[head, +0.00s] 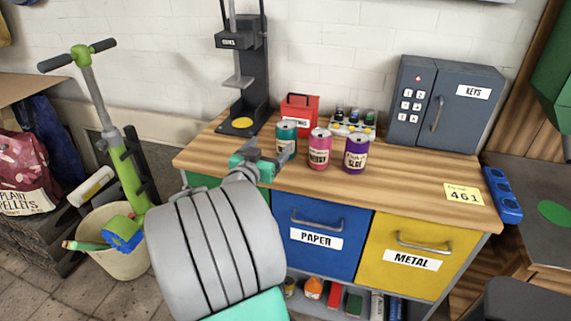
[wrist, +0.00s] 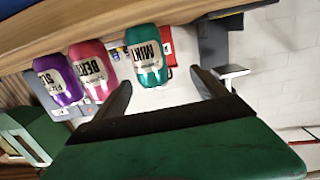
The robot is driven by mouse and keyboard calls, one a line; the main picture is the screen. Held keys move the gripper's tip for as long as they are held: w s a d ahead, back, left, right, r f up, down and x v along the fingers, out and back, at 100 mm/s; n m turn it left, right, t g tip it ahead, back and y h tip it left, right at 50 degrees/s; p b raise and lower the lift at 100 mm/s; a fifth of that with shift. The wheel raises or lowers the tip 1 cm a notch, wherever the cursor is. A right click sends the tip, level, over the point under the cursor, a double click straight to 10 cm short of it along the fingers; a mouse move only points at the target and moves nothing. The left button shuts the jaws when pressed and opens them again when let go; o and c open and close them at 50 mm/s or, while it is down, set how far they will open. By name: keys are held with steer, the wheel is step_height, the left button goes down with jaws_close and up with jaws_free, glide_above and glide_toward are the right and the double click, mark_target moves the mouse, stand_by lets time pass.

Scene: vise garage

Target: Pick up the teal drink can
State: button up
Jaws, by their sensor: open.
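The teal can (head: 286,136) stands upright on the wooden bench top, at the left of a group of three cans. In the wrist view, where the scene appears upside down, the teal can (wrist: 147,55) lies just beyond the fingertips, nearer the left finger. My gripper (head: 268,158) is at the bench's front left, just in front of the can, and partly overlaps it in the head view. In the wrist view my gripper (wrist: 161,78) is open, with nothing between its fingers.
A pink can (head: 319,149) and a purple can (head: 356,152) stand right of the teal one. Behind are a red box (head: 300,111) and a rack of small bottles (head: 352,124). A black press (head: 243,75) stands at back left. The bench's right front is mostly clear.

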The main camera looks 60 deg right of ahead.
mark_target(282, 136)
steer(key=shift+s+d+r+h, duration=0.2)
steer(key=shift+s+d, duration=0.15)
steer(key=shift+d, duration=0.25)
steer(key=shift+s+d+r+h, duration=0.2)
steer(key=shift+s+d, duration=0.15)
steer(key=shift+d, duration=0.25)
steer(key=d+p, duration=0.1)
steer(key=d, duration=0.4)
steer(key=shift+w+d+f+p, duration=0.15)
steer(key=shift+d+p, duration=0.1)
steer(key=shift+p, duration=0.15)
steer(key=shift+w+d, duration=0.1)
steer(key=shift+d, duration=0.35)
steer(key=shift+c, duration=0.3)
jaws_close()
